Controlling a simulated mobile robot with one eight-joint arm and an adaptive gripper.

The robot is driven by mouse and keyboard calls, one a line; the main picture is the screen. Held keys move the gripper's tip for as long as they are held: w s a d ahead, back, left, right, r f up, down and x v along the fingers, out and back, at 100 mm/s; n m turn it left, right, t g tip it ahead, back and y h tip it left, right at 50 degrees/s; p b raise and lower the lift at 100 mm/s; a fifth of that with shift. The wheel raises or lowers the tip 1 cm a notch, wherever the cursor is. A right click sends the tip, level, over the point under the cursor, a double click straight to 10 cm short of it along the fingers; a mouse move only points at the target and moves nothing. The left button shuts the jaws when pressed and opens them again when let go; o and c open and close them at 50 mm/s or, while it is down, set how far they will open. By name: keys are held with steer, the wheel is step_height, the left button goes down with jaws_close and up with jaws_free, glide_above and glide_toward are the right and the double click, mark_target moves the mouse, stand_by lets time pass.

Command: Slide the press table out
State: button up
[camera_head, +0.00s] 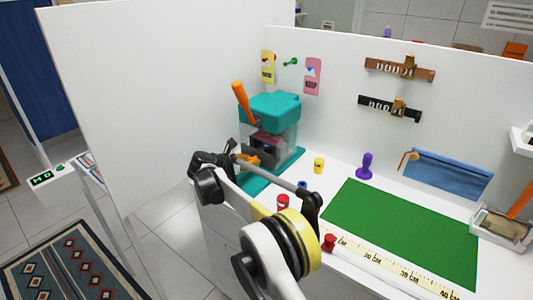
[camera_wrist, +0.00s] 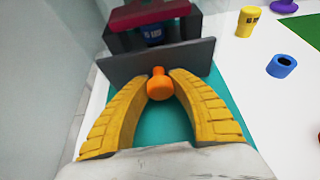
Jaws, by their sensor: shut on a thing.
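The press is a teal machine (camera_head: 275,108) with an orange lever (camera_head: 242,100), standing on a teal base at the back left of the white worktop. Its dark grey table (camera_wrist: 160,66) shows in the wrist view as a flat upright plate with an orange knob (camera_wrist: 160,84) on its front. My gripper (camera_wrist: 160,82) has its two yellow fingers shut on the orange knob, in front of the plate. In the head view my gripper (camera_head: 245,160) is at the press front, partly hidden by my arm. A dark red block (camera_wrist: 150,12) sits above the plate.
A yellow cup (camera_head: 319,165), a purple stamp (camera_head: 366,165) and a blue cylinder (camera_wrist: 281,65) stand right of the press. A green mat (camera_head: 400,230) and a ruler strip fill the right worktop. A white side wall (camera_head: 130,100) stands close on the left.

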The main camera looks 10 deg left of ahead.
mark_target(242, 175)
steer(key=shift+s+a, duration=0.35)
steer(key=shift+s, duration=0.5)
steer(key=shift+s+a, duration=0.4)
steer(key=shift+s, duration=0.45)
steer(key=shift+s+a, duration=0.35)
steer(key=shift+s, duration=0.5)
steer(key=shift+s+a, duration=0.35)
steer(key=shift+s, duration=0.5)
steer(key=shift+s+a, duration=0.35)
steer(key=shift+s, duration=0.45)
steer(key=shift+s+a, duration=0.35)
steer(key=shift+s, duration=0.6)
steer(key=shift+s+a+b, duration=0.1)
steer(key=shift+s+a, duration=0.2)
steer(key=shift+s, duration=0.3)
steer(key=shift+s+a+b, duration=0.15)
steer(key=shift+s+a, duration=0.1)
steer(key=shift+s, duration=0.4)
steer(key=shift+s+a+b, duration=0.1)
steer(key=shift+s+a, duration=0.2)
steer(key=shift+s, duration=0.3)
steer(key=o, duration=0.6)
steer(key=shift+s, duration=0.2)
steer(key=shift+s+a, duration=0.15)
steer(key=shift+s, duration=0.2)
